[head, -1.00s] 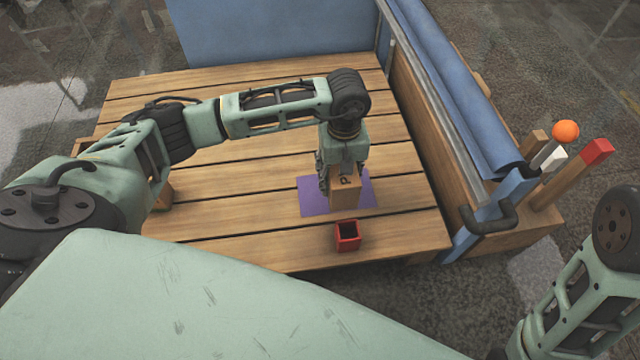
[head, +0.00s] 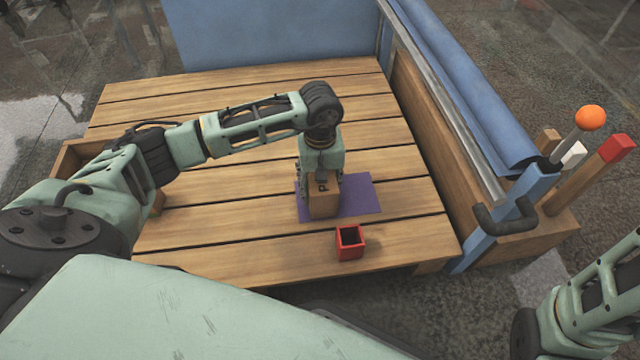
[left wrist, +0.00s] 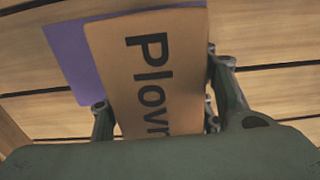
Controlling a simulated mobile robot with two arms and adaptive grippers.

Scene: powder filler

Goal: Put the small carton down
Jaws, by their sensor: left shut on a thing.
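The small brown carton (head: 324,203) is held upright over the left part of a purple mat (head: 360,195) on the wooden table. Dark lettering shows on it, and the left wrist view shows the carton (left wrist: 150,70) large between the fingers. My left gripper (head: 320,182) is above the carton and shut on it. I cannot tell whether the carton's bottom touches the mat. The purple mat (left wrist: 72,55) also shows behind the carton in the left wrist view. Part of my right arm is at the lower right of the head view; its gripper is out of view.
An open red box (head: 350,243) stands near the table's front edge, just in front of the mat. A wooden tray (head: 75,160) is at the left. A blue post with levers and an orange knob (head: 590,118) stands at the right. The table's back is clear.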

